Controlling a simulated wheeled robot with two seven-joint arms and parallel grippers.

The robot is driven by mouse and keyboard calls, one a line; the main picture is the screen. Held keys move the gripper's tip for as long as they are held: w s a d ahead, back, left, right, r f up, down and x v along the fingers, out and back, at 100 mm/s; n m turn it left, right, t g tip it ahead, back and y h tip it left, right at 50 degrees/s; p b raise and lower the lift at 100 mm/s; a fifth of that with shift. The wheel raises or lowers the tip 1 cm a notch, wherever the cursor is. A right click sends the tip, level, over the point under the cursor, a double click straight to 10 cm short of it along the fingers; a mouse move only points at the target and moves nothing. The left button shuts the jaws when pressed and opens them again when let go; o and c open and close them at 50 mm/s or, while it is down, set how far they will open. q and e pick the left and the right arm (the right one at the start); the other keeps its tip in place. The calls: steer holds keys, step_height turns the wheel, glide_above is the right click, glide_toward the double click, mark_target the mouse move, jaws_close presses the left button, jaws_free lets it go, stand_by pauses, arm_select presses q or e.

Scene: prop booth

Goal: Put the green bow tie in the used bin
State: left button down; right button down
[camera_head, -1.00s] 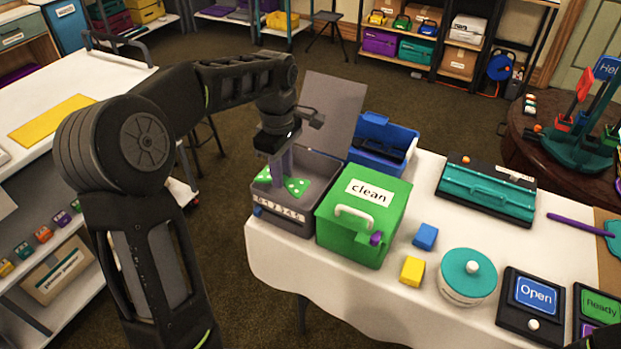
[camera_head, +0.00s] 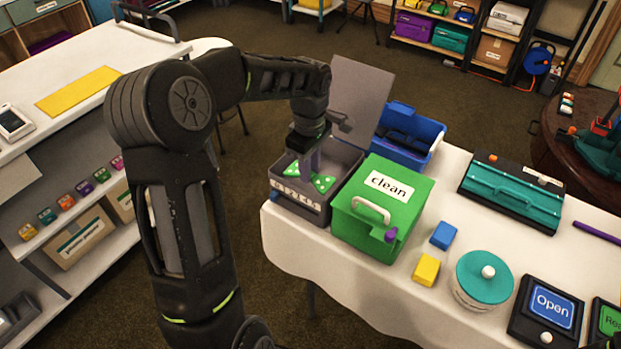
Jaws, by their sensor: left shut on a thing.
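The green bow tie (camera_head: 323,183) with white dots is at the open top of a grey bin (camera_head: 287,206), inside its walls. My left gripper (camera_head: 312,164) points down into this bin and is shut on the bow tie's middle. I cannot tell whether the bow tie touches the bin's floor. The grey bin's lid (camera_head: 361,98) stands open at the back. Its front label shows what look like digits; I read no "used" on it. My right gripper is not in view.
A closed green box (camera_head: 358,233) labelled "clean" stands right beside the grey bin. A blue open bin (camera_head: 425,133) is behind. Blue (camera_head: 443,235) and yellow (camera_head: 426,269) blocks, a teal-lidded jar (camera_head: 484,281) and a teal case (camera_head: 513,194) share the white table.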

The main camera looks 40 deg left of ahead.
arm_select(q)
steer(key=shift+f, duration=0.2)
steer(key=shift+f, duration=1.9)
steer(key=shift+f+b, duration=0.45)
steer(key=shift+f, duration=0.15)
steer(key=c, duration=1.5)
jaws_free()
